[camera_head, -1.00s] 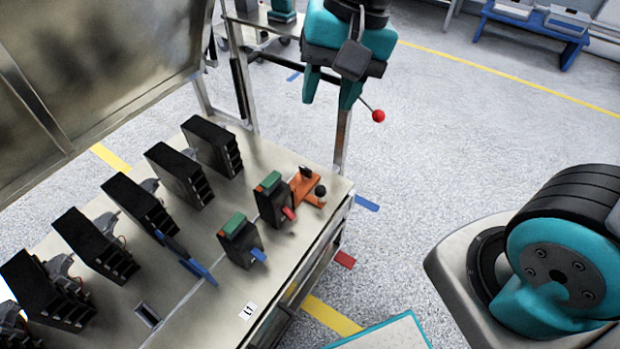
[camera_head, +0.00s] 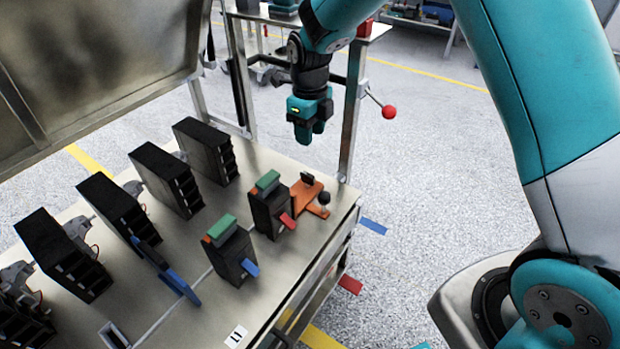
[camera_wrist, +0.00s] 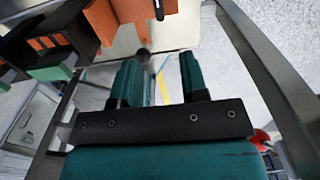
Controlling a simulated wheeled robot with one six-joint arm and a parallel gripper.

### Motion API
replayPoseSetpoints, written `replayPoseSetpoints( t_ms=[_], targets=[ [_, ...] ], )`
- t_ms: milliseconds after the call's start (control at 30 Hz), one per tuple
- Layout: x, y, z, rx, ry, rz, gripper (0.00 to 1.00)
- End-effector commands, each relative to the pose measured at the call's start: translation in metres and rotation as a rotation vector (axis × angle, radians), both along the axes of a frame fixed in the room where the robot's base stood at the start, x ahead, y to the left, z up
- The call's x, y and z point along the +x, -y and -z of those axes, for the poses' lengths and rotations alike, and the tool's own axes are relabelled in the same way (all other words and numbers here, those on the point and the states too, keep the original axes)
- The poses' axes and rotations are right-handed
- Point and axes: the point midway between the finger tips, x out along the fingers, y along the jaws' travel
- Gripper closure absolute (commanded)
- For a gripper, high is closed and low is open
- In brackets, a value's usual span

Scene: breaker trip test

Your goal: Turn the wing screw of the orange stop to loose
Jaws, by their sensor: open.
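The orange stop (camera_head: 302,194) sits at the right end of the bench top, next to a black breaker. A small flat black piece (camera_head: 307,178), which looks like the wing screw, stands on it. A dark round knob (camera_head: 324,198) is at its right end. In the wrist view the orange stop (camera_wrist: 103,20) is at the top edge, with a black piece (camera_wrist: 159,10) on it and the blurred knob (camera_wrist: 143,58) below. My gripper (camera_head: 303,133) hangs above the bench, apart from the stop. Its fingers (camera_wrist: 160,80) are open and empty in the wrist view.
A black breaker with a green top and red lever (camera_head: 268,208) stands left of the stop, another with a blue lever (camera_head: 231,250) nearer. Black modules (camera_head: 206,152) line the back. A metal post (camera_head: 352,115) and red ball handle (camera_head: 389,112) are right of my gripper.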

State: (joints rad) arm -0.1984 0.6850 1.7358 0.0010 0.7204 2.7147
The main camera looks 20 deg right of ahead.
Motion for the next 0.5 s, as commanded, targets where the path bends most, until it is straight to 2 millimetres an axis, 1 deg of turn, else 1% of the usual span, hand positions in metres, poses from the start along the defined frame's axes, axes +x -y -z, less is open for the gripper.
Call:
replayPoseSetpoints(
  t_ms=[33,100,400,500],
  targets=[
    [-0.001,0.0,0.015,0.0,-0.006,-0.001,0.6],
    [-0.002,0.0,0.032,-0.001,-0.007,-0.001,0.6],
    [-0.001,0.0,0.099,0.0,-0.004,-0.003,0.6],
    [-0.001,0.0,0.116,0.0,-0.003,-0.003,0.6]
  ],
)
